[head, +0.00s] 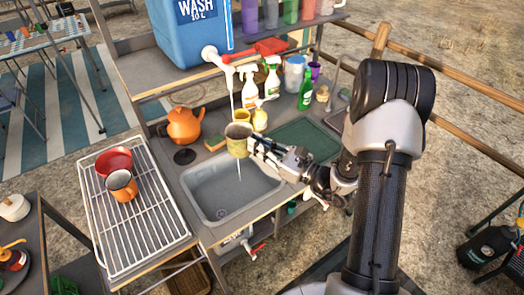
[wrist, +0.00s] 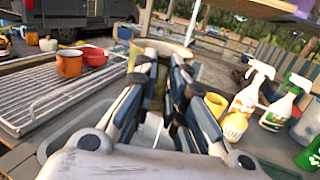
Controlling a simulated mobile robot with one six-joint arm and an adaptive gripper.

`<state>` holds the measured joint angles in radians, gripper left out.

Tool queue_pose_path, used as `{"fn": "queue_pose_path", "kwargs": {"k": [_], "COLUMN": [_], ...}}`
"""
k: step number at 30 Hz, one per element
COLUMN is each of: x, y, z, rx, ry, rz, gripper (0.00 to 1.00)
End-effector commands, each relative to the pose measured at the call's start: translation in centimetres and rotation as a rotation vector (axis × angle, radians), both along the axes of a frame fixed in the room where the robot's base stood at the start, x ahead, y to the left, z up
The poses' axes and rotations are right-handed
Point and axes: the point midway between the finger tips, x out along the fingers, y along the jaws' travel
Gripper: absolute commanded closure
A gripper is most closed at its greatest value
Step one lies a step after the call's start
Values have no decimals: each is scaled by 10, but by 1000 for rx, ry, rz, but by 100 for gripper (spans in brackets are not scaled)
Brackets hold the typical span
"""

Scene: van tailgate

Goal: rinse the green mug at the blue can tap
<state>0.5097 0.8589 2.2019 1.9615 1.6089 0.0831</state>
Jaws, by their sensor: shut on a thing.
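The olive-green mug (head: 237,146) is in my gripper (head: 252,146), held above the grey sink (head: 190,193). My gripper is shut on the mug's right side; in the wrist view the mug (wrist: 165,50) shows beyond the fingers, partly hidden by them. The blue can (head: 190,30) stands on the shelf above. A pale stream (head: 233,100) runs from the tap down to the mug, and a thin stream shows below the mug. The mug's inside is hard to make out.
A drying rack (head: 140,235) at the left holds a red bowl (head: 113,159) and an orange mug (head: 121,187). An orange kettle (head: 184,125) stands behind the sink. Spray bottles (head: 249,88) and a green bottle (head: 305,92) stand at the back right. A green mat (head: 305,138) lies right of the sink.

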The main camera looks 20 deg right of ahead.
Motion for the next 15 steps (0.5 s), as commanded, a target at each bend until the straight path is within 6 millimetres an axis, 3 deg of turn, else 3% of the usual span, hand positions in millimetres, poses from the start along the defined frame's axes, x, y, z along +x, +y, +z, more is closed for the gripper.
{"fn": "queue_pose_path", "kwargs": {"k": [15], "x": [51], "y": [0], "z": [-11], "rx": [0], "ry": [-2], "rz": [1], "gripper": [100]}}
